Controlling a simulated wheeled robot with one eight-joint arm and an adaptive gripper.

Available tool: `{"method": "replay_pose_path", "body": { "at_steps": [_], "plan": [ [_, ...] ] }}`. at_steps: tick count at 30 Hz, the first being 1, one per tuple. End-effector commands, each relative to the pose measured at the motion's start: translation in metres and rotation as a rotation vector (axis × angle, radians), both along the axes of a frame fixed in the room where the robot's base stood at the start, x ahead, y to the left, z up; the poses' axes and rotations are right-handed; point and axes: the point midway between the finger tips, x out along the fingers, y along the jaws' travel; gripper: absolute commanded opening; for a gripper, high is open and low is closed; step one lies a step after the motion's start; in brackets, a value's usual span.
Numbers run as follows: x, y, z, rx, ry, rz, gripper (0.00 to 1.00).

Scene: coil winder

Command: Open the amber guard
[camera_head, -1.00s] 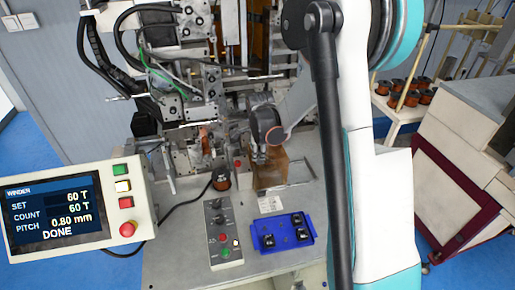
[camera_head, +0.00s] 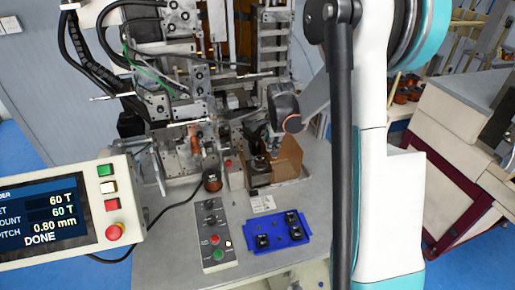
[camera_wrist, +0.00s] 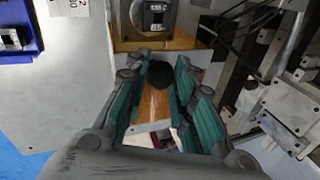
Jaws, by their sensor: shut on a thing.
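The amber guard (camera_head: 289,157) is on the machine bench in the head view. Its amber panel stands swung up, and the dark device inside it (camera_head: 259,164) shows. In the wrist view the amber panel (camera_wrist: 155,105) runs between my fingers, with a round black knob (camera_wrist: 160,75) on it. My gripper (camera_wrist: 158,80) has its teal finger pads on either side of the knob and is shut on it. In the head view my wrist hides most of my fingers. A labelled device (camera_wrist: 156,18) sits beyond the amber edge in the wrist view.
A blue tray (camera_head: 281,242) with black parts and a grey button box (camera_head: 214,235) sit in front of the guard. The winder screen (camera_head: 45,220) reads DONE. Machine fixtures crowd the back left.

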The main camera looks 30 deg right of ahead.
Motion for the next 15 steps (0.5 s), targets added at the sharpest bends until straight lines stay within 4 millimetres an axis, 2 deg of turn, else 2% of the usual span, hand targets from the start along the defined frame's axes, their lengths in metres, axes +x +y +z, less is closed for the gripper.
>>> {"method": "replay_pose_path", "body": {
  "at_steps": [3, 12, 13, 15],
  "plan": [
    [-0.0026, -0.0109, -0.0006, -0.001, 0.001, 0.000, 0.00],
    [-0.0028, -0.0115, 0.0005, 0.000, 0.001, 0.001, 0.00],
    [-0.0028, -0.0115, 0.0005, 0.000, 0.001, 0.001, 0.30],
    [-0.0028, -0.0115, 0.0005, 0.000, 0.001, 0.001, 0.45]
  ]
}}
